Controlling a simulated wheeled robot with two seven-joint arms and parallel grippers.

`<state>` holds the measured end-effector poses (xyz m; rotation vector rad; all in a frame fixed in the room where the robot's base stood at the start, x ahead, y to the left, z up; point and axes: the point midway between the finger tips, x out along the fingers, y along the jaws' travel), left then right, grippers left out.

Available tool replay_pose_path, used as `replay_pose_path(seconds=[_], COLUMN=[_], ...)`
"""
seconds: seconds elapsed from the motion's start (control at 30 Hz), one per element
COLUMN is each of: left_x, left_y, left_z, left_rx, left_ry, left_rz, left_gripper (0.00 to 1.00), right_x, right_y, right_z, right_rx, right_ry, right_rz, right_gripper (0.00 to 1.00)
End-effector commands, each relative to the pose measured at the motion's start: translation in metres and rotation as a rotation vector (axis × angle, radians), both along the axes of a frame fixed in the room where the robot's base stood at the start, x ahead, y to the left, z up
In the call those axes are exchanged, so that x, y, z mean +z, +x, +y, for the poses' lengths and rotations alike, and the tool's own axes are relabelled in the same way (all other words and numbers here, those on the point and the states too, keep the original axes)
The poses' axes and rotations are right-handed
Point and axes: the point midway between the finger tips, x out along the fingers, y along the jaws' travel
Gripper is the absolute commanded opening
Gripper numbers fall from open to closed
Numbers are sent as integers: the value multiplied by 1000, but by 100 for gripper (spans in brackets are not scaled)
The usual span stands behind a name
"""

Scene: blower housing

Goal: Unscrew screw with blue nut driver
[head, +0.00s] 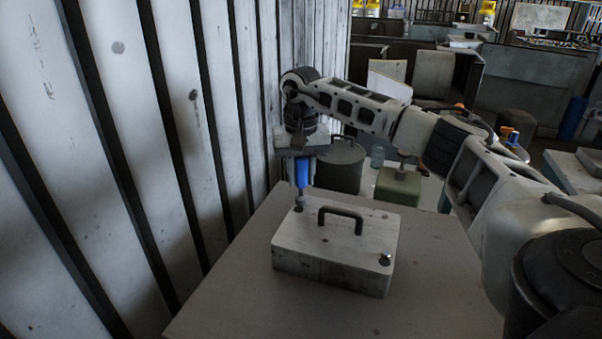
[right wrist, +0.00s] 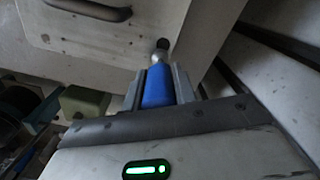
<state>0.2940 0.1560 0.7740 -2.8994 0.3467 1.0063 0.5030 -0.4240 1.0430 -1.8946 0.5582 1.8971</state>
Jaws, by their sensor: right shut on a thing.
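The blower housing (head: 330,262) is a worn light-grey box with a dark handle (head: 341,213) on top, standing on a table. The blue nut driver (head: 302,172) hangs roughly upright in my right gripper (head: 302,160), which is shut on it. Its metal tip is at the back left corner of the housing's top; I cannot tell whether it touches a screw there. In the right wrist view the driver (right wrist: 158,87) sits between the two fingers, its tip close to a dark spot on the housing (right wrist: 110,45). A screw (head: 385,258) shows at the front right corner. My left gripper is out of view.
The table (head: 420,290) is clear around the housing. A ribbed wall (head: 160,150) runs close along the left. A dark drum (head: 340,166) and a green can (head: 398,186) stand behind the table. My right arm spans the right side.

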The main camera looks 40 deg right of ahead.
Motion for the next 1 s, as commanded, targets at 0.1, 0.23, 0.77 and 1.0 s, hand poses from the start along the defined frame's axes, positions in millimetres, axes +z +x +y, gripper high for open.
replay_pose_path(seconds=[0.1, 0.23, 0.77, 1.0], left_x=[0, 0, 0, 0], left_y=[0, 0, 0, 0], left_z=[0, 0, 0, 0], left_rx=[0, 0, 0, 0], left_ry=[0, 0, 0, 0], left_rz=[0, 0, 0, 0], left_gripper=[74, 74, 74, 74], right_x=[0, 1, 20, 29], right_y=[0, 0, 0, 0], right_z=[0, 0, 0, 0], right_rx=[-2, -2, -3, -3], right_ry=[0, 0, 0, 1], right_rz=[0, -1, -1, -2], right_gripper=[0, 0, 0, 0])
